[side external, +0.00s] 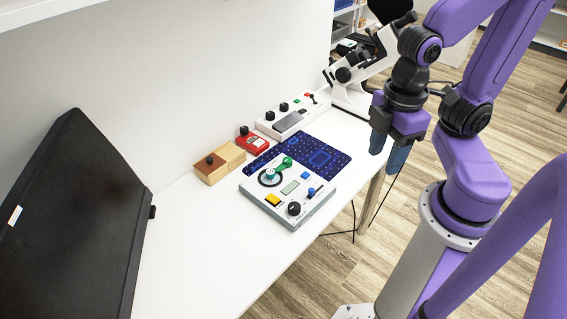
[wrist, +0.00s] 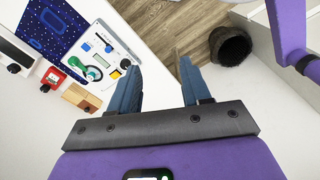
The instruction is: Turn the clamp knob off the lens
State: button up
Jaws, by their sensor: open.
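A light grey panel (side external: 262,201) lies on the table and carries a teal round knob (side external: 270,175) inside a dark ring, with a green lever-like piece (side external: 286,162) beside it. I cannot tell for sure which part is the clamp knob or the lens. In the wrist view the panel (wrist: 118,48) is at the upper left, with the teal-green part (wrist: 93,73) near its lower edge. My gripper (side external: 388,152) has blue fingers, is open and empty, and hangs to the right of the panel, well apart from it. Its fingers also show in the wrist view (wrist: 158,70).
The panel also has a black knob (side external: 294,208), a yellow button (side external: 273,200) and a blue control (side external: 311,191). Around it are a dark blue mat (side external: 335,155), a wooden block (side external: 212,171), a red box (side external: 257,147), a white control box (side external: 309,119), a microscope-like instrument (side external: 352,98) and a black monitor (side external: 70,220). The front table strip is clear.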

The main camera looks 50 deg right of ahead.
jog(key=shift+o, duration=0.2)
jog(key=shift+w+a+m, duration=0.2)
jog(key=shift+w+m, duration=0.2)
jog(key=shift+w, duration=0.1)
jog(key=m, duration=2.5)
send_over(287, 159)
notch_tip(287, 159, down, 8)
jog(key=f, duration=0.1)
notch_tip(287, 159, down, 16)
jog(key=shift+f, duration=0.2)
jog(key=c, duration=1)
